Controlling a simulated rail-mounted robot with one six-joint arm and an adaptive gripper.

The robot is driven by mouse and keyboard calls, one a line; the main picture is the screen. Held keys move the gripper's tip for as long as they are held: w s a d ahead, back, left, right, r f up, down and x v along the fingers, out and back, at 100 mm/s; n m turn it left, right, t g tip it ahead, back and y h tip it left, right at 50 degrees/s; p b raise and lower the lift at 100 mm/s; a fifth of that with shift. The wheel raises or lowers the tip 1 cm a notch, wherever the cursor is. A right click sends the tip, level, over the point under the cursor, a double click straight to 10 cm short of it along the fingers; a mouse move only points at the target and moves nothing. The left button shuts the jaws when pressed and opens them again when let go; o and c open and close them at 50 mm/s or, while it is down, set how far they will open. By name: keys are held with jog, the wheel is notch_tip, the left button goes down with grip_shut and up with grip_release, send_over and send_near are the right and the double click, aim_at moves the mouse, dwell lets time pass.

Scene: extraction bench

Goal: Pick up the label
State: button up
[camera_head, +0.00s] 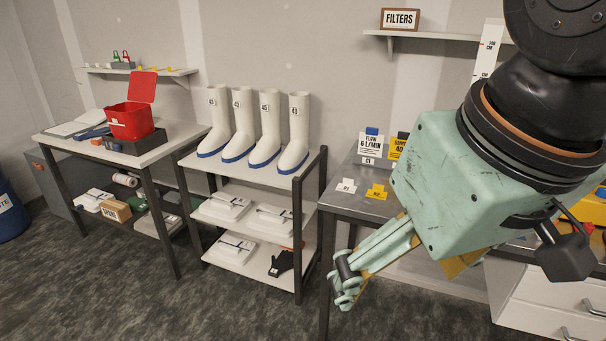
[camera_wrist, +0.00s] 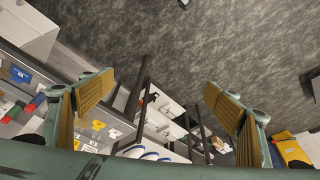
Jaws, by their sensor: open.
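A white label (camera_head: 345,186) with dark print stands on the grey bench (camera_head: 340,204). A yellow label (camera_head: 377,191) stands just right of it. Behind them are a white card (camera_head: 369,145) reading FLOW 6 L/MIN, with a blue top, and a yellow card (camera_head: 396,146) partly hidden by my arm. My gripper (camera_head: 346,279) is in front of and below the bench top in the head view, apart from the labels. In the wrist view my gripper (camera_wrist: 161,83) is open and empty, fingers wide apart. Small yellow pieces (camera_wrist: 98,125) show beside the left finger there.
A shelf rack (camera_head: 272,177) with several white boots stands left of the bench. Farther left is a table (camera_head: 160,150) with a red box (camera_head: 131,120). A wall shelf (camera_head: 425,36) holds a FILTERS sign (camera_head: 400,19). White drawers (camera_head: 550,318) stand at the right. The floor in front is clear.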

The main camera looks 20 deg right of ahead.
jog(key=c, duration=1.4)
jog(key=shift+c, duration=0.2)
